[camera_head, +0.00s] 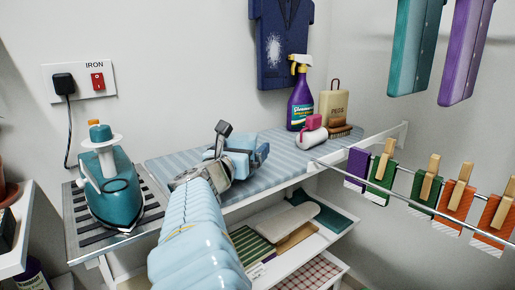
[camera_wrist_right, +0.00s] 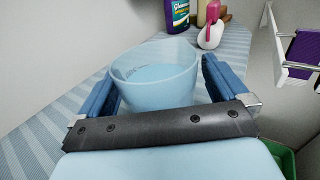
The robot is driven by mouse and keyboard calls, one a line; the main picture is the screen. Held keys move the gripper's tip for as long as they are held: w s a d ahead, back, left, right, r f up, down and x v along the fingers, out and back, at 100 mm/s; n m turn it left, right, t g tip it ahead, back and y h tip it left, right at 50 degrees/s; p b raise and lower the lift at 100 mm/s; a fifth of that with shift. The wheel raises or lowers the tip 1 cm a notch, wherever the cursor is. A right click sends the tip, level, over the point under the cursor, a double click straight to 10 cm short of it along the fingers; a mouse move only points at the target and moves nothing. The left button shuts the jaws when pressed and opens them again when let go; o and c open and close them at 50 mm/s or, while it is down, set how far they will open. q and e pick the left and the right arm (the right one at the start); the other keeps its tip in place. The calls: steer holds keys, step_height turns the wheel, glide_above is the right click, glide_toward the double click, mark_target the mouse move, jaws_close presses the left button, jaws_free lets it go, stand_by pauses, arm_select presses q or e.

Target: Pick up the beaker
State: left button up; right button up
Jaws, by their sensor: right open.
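The beaker (camera_wrist_right: 155,88) is a pale blue, translucent, open-topped vessel on the striped ironing board (camera_wrist_right: 40,135). In the right wrist view it sits between the two blue fingers of my right gripper (camera_wrist_right: 160,70), with its rim up and its near base hidden by the dark palm bar. The gripper is open, one finger on each side; I cannot tell whether either touches the wall. In the head view my right gripper (camera_head: 242,147) reaches over the board, and the beaker (camera_head: 238,160) is mostly hidden by it. My left gripper is not in view.
A teal iron (camera_head: 115,188) stands on the rack at left. A rail with clipped cloths (camera_head: 423,200) runs at right. Shelves lie below.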

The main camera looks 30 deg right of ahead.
steer(key=c, duration=1.1)
